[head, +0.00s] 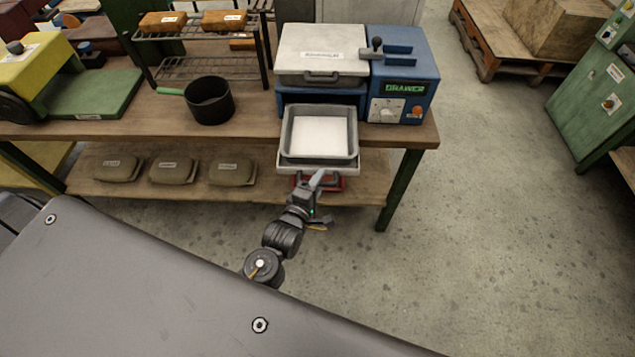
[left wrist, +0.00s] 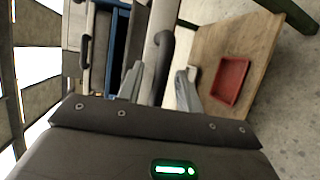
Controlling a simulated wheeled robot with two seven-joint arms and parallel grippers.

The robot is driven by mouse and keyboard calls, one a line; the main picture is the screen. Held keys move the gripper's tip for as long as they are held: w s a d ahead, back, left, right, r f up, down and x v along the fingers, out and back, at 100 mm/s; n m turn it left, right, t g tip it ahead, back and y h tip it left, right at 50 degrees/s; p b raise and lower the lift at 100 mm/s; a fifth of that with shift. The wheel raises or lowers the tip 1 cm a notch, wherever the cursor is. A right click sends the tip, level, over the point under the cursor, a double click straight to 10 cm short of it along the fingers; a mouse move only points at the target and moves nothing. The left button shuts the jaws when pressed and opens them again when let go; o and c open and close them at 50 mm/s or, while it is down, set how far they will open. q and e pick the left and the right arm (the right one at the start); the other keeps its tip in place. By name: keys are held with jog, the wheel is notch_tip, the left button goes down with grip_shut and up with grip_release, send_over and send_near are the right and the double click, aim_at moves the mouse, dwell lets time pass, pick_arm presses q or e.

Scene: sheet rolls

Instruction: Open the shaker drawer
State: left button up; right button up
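The shaker is a blue machine (head: 404,78) with a pale lidded top (head: 322,52), standing at the right end of the bench. Its drawer (head: 287,150) sticks out from the front below that top, a grey tray with a white inside. The drawer's dark curved handle (left wrist: 166,62) shows in the left wrist view. My left gripper (head: 317,188) is just in front of the drawer front. In the left wrist view its fingers (left wrist: 160,84) stand apart, on either side of the handle; whether they touch it I cannot tell. My right gripper is in neither view.
A red tray (left wrist: 230,80) lies on the lower shelf (head: 345,192) beneath the drawer. A black pot (head: 209,101) and a wire rack (head: 200,68) stand left on the bench. Several labelled bags (head: 232,173) lie on the shelf.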

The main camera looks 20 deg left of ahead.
pick_arm(q)
jog(key=shift+s, duration=0.1)
jog(key=s+r+b, duration=0.2)
jog(key=s, duration=0.8)
jog(key=shift+s+a, duration=0.2)
jog(key=shift+a, duration=0.2)
